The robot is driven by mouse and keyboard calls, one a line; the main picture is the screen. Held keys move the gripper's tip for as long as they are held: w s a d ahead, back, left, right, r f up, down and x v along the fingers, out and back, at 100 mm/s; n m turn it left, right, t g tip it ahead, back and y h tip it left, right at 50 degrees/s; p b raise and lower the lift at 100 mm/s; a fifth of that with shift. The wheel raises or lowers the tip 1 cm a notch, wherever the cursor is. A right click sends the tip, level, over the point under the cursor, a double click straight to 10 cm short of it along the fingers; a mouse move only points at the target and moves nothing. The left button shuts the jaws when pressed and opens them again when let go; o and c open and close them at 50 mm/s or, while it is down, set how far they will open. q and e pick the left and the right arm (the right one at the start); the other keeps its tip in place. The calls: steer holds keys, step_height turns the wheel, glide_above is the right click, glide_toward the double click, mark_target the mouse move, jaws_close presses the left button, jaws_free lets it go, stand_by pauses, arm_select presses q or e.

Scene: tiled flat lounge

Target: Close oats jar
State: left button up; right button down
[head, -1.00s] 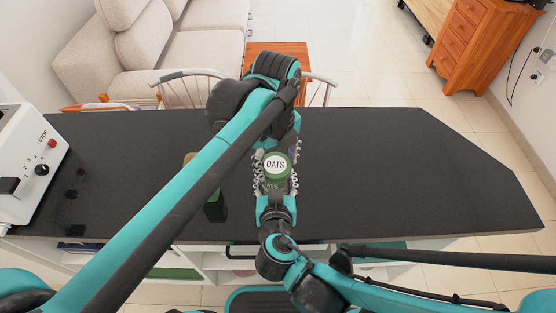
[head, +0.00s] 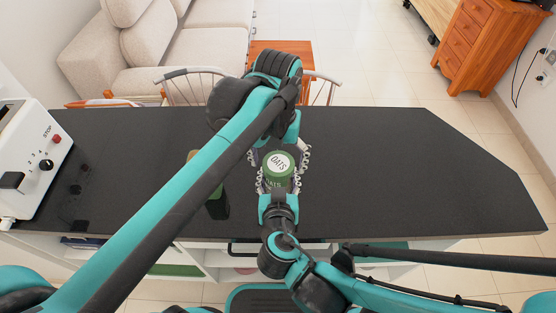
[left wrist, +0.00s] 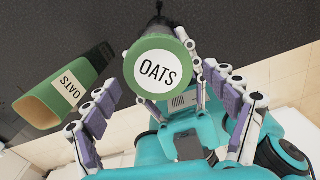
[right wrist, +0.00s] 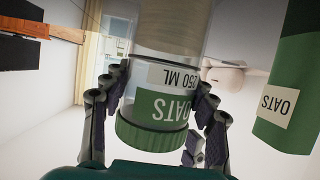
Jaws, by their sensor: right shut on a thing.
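The oats jar (right wrist: 165,80) is clear with a green and white label. Its round green lid (left wrist: 161,72), marked OATS, sits on top; I cannot tell how tightly. The lid also shows in the head view (head: 278,166), above the middle of the dark counter. My right gripper (right wrist: 150,105) is shut around the jar just below the lid, from the near side. My left gripper (left wrist: 168,115) is open, with its purple-padded fingers spread around the lid from the far side and apart from it. It also shows in the head view (head: 281,150).
A green carton labelled OATS (left wrist: 65,95) stands left of the jar and shows in the head view (head: 217,204), partly behind my left arm. A white appliance (head: 30,160) is at the counter's left end. The dark counter (head: 410,180) is clear on the right.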

arm_select(q)
steer(key=shift+r, duration=0.1)
steer(key=shift+r, duration=2.15)
steer(key=shift+c, duration=0.3)
